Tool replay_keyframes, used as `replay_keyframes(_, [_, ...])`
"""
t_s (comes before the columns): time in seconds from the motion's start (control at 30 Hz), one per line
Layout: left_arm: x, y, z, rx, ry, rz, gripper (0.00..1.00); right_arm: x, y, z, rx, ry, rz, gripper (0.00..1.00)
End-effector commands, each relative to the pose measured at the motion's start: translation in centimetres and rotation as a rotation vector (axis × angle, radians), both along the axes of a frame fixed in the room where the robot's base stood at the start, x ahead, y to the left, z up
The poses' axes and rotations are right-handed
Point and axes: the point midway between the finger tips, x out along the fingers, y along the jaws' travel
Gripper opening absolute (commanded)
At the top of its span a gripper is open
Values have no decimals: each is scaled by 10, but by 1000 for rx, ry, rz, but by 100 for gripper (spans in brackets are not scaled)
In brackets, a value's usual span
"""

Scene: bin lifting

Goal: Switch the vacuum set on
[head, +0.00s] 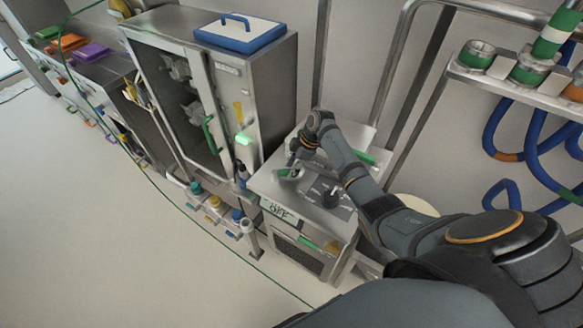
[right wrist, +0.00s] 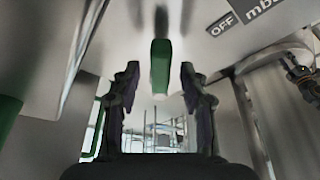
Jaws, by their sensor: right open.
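The vacuum set (head: 300,222) is a steel cabinet in the middle of the head view, with a grey panel and a black knob (head: 331,198) on top. My right gripper (head: 293,160) is over the far left part of its top, next to a green part (head: 289,173). In the right wrist view the right gripper (right wrist: 160,70) is open. A green handle (right wrist: 160,60) stands between its two fingers, with a gap on each side. An "OFF" label (right wrist: 222,24) is right of the handle. My left gripper is not in view.
A steel cabinet with a glass door (head: 185,95) stands behind left, with a blue-edged case (head: 240,32) on top. Bottles (head: 214,203) stand on a low rack left of the vacuum set. A rail with blue hoses (head: 495,135) is at the right. The floor at left is clear.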

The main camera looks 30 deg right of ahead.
Motion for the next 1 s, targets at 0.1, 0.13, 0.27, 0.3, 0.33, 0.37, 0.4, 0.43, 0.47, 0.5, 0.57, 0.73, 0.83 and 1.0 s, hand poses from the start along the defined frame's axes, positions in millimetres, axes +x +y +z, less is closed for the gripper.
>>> replay_keyframes(0.1, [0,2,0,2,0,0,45,0,-1,3,0,0,0,43])
replay_keyframes(0.13, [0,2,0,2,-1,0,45,-1,-2,5,0,-1,0,43])
replay_keyframes(0.27, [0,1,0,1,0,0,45,-3,-11,27,-4,-4,0,43])
replay_keyframes(0.3, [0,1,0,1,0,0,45,-5,-15,36,-4,-4,-1,43])
replay_keyframes(0.33, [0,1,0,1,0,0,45,-6,-18,43,-5,-5,0,43])
replay_keyframes(0.37, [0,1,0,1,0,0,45,-7,-20,50,-4,-5,1,43])
replay_keyframes(0.4, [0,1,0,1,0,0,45,-8,-25,59,-5,-4,-1,43])
replay_keyframes(0.43, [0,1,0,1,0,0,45,-9,-27,66,-4,-4,0,43])
replay_keyframes(0.47, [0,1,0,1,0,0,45,-11,-29,72,-4,-3,0,43])
replay_keyframes(0.5, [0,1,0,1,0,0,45,-12,-32,81,-3,-3,-1,43])
replay_keyframes(0.57, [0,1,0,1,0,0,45,-14,-36,91,-4,-2,0,43])
replay_keyframes(0.73, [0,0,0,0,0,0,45,-16,-42,108,-1,0,0,43])
replay_keyframes(0.83, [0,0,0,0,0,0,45,-17,-43,111,0,0,0,43])
replay_keyframes(1.0, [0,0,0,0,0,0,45,-17,-43,111,0,0,0,43])
